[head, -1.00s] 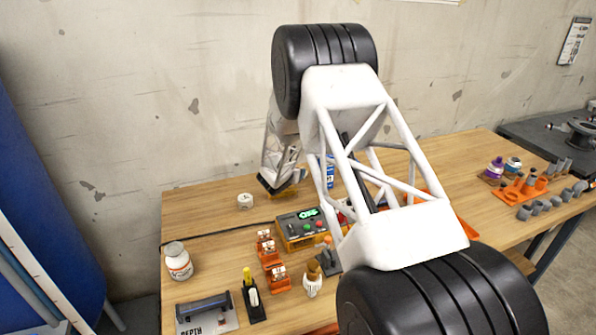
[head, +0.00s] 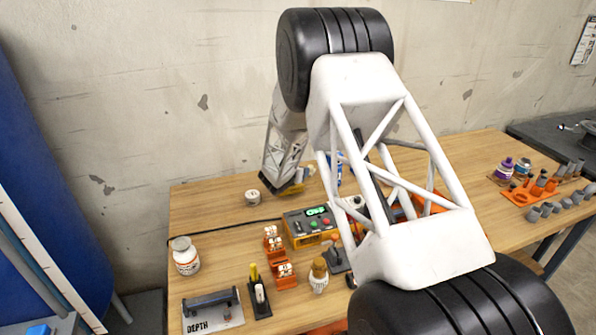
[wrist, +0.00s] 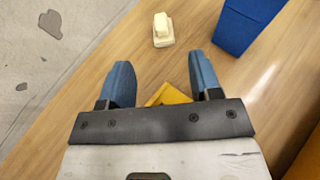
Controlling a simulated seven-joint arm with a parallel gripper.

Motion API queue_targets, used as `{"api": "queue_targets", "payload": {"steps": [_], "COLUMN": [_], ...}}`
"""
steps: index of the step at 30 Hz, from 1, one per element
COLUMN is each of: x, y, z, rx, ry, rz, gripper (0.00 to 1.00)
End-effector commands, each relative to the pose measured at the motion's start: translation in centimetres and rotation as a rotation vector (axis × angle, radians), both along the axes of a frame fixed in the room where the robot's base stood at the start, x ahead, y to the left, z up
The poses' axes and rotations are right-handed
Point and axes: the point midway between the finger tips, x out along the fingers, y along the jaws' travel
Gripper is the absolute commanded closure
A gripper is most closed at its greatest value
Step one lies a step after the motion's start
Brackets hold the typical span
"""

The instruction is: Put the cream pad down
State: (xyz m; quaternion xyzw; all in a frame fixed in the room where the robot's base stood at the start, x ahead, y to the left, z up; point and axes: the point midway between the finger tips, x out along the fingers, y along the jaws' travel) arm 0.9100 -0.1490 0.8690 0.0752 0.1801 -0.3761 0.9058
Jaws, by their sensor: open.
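The cream pad (wrist: 163,31) is a small stepped block resting on the wooden table in the wrist view, beyond my fingertips. My gripper (wrist: 161,74) has its two blue fingers spread wide with nothing held between the tips. The pad lies apart from both fingers, ahead of the gap between them. In the head view my gripper is low over the back of the table, and its fingers are largely hidden behind my arm; I cannot make out the pad clearly there.
A blue box (wrist: 247,22) stands right of the pad. A yellow piece (wrist: 172,94) shows between the finger bases. A white round tub (head: 252,198) stands left of my gripper. A control box (head: 309,227) sits nearer the front. Bare wood surrounds the pad.

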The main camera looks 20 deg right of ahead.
Motion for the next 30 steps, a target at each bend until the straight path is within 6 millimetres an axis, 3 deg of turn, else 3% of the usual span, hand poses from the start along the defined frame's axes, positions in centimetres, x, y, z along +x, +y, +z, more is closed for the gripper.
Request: {"api": "queue_targets", "payload": {"steps": [8,14,20,30], "x": [-0.3,-1.9,-6.2,-16.6], "y": [-0.1,-0.3,-0.7,-0.3], "z": [0.6,3.4,8.8,17.5], "rx": [0.010,0.066,0.195,0.472], "ry": [-0.009,-0.052,-0.146,-0.332], "rz": [-0.013,-0.086,-0.250,-0.587], "gripper": [0.42,0.42,0.42,0.42]}}
